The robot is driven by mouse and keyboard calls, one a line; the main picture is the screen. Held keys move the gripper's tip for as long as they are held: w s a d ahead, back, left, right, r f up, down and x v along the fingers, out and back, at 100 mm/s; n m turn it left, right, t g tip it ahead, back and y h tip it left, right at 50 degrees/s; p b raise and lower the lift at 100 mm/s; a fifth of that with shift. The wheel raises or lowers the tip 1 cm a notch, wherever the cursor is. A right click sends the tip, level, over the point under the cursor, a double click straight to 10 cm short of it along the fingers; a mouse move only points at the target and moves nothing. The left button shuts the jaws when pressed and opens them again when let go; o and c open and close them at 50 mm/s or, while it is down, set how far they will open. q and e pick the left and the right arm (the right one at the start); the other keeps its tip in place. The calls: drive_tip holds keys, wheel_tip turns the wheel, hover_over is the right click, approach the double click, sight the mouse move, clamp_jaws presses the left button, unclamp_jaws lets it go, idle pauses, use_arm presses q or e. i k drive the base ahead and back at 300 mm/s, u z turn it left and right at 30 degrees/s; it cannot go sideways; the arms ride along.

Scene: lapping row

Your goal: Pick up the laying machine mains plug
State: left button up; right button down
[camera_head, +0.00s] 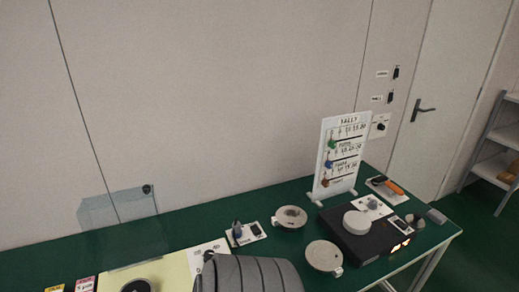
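I cannot tell for sure which thing is the laying machine mains plug. A small grey upright piece (237,230) stands on a white plate with a black part beside it, on the green table. On the wall, small black fittings (396,72) (390,97) sit beside labels, and a white plate with a black round piece (380,126) is below them. A black machine (365,240) with a white disc on top and glowing lights on its front stands at the table's right. Neither of my grippers is in view.
The green table (190,222) carries two round pale plates (290,217) (324,256), a white tally board (341,155), an orange-handled tool (389,186) and a clear screen (120,228). A grey ribbed shape (250,275) covers the front middle. Shelves (500,140) stand right.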

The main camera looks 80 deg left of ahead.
sight(236, 225)
drive_tip(key=u, duration=0.05)
drive_tip(key=i, duration=1.35)
drive_tip(key=u, duration=2.15)
